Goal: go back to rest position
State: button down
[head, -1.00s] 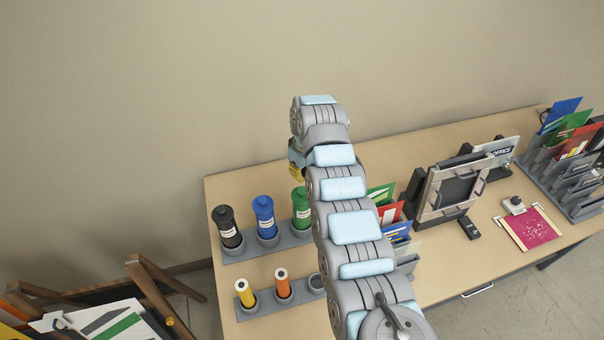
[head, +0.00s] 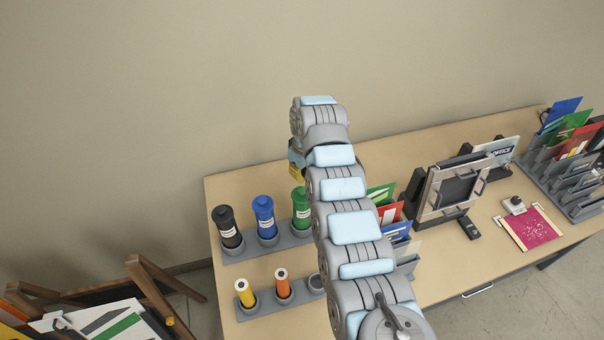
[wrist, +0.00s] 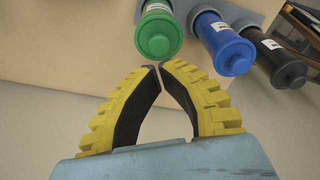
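My gripper (wrist: 159,67) shows in the wrist view with its two yellow, black-padded fingers meeting at the tips and nothing between them. The gap between the pads narrows to the tips. A green bottle (wrist: 159,35) is just beyond the fingertips in that view; whether it touches them I cannot tell. In the head view my arm reaches over the table (head: 400,155), and only a bit of the yellow gripper shows below its far end, left of the arm. The green bottle (head: 300,205) stands there in a grey holder, partly hidden by my arm.
A blue bottle (head: 264,215) and a black bottle (head: 227,225) stand beside the green one. Yellow (head: 244,290) and orange (head: 282,285) tubes stand nearer. Wall space behind is clear.

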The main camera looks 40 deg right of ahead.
aim_at(302, 189)
jog(key=shift+f+b, duration=1.15)
jog(key=shift+f, duration=1.8)
jog(key=shift+r+p, duration=0.7)
jog(key=shift+r, duration=2.8)
